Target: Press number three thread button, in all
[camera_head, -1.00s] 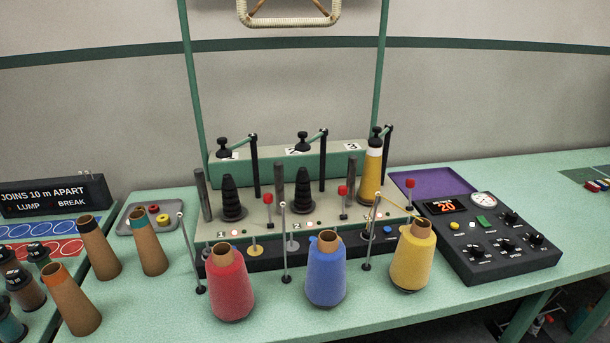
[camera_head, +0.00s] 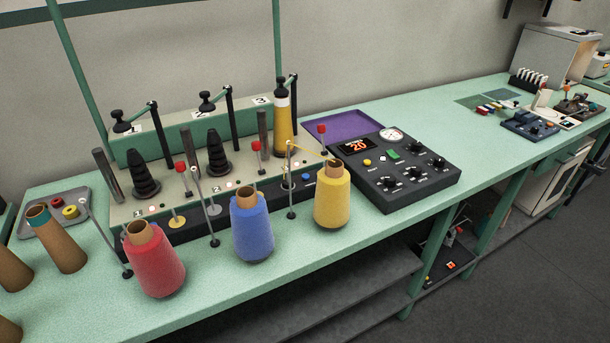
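The green three-station winder (camera_head: 185,135) stands on the bench at centre-left in the head view. The number three label (camera_head: 261,100) is at its right end. Below it a spindle carries a yellow-wound package (camera_head: 284,125). A yellow thread runs from there toward the yellow cone (camera_head: 332,200) in front. A blue button (camera_head: 306,177) shows on the front strip near station three, beside a dark round part (camera_head: 288,183) partly behind a thin post. Neither of my grippers is in view.
A blue cone (camera_head: 252,228) and a red cone (camera_head: 154,263) stand before the other stations. A black control box (camera_head: 405,170) with dials and a red "20" display sits to the right, by a purple tray (camera_head: 345,122). Thin upright posts stand before the winder.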

